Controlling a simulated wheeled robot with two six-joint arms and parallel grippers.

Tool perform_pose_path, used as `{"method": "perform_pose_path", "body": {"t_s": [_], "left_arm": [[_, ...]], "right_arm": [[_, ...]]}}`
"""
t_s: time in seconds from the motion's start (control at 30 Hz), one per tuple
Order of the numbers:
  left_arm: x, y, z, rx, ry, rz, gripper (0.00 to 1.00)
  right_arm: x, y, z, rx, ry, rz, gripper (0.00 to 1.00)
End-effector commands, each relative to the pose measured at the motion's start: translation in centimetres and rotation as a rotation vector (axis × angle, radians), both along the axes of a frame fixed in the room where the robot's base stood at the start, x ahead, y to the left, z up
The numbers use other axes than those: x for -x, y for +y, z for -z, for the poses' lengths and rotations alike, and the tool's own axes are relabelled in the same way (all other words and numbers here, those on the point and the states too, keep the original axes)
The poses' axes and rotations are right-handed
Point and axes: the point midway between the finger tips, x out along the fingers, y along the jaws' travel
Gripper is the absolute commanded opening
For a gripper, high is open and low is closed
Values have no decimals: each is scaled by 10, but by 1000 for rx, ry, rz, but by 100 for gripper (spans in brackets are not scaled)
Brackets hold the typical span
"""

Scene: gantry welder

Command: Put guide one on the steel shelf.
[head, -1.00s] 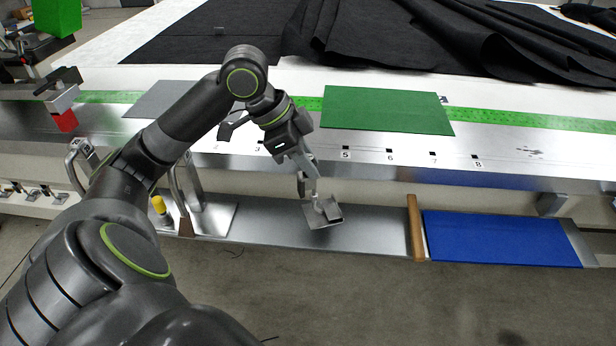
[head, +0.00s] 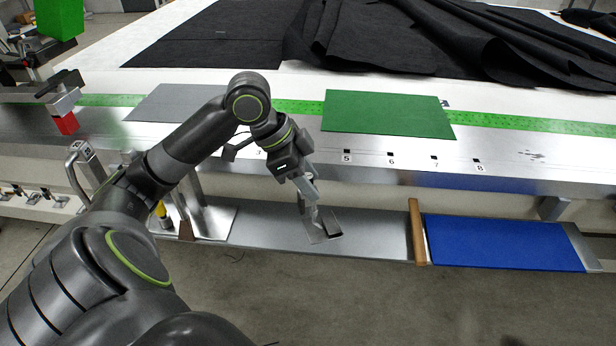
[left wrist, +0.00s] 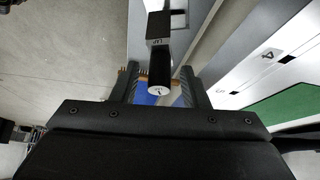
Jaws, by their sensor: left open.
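Guide one, a small metal piece with a dark opening (head: 331,230), is at the steel shelf (head: 372,232), left of the wooden divider. It looks set down on the shelf surface. In the left wrist view its round knob marked 1 (left wrist: 160,88) and a block labelled LAP (left wrist: 158,30) show between my fingers. My left gripper (head: 311,214) points down at the guide, with its open fingers either side of the knob; it also shows in the left wrist view (left wrist: 157,76). The fingers partly hide the guide in the head view. My right gripper is out of view.
A wooden divider (head: 417,232) separates the steel shelf from a blue panel (head: 502,242). A bent metal plate and a yellow-topped part (head: 161,209) stand at the shelf's left. The table edge with numbered marks runs behind, with a green sheet (head: 387,113) on it.

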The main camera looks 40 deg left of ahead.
Motion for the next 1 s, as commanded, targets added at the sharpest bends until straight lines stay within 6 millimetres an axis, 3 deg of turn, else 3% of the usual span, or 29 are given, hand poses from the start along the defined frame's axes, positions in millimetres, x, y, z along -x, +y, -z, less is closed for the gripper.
{"method": "perform_pose_path", "body": {"t_s": [0.27,1.0], "left_arm": [[2,5,-12,-4,-2,0,41],[28,35,-85,-6,1,-3,41]], "right_arm": [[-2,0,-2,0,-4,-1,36],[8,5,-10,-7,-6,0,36]]}}
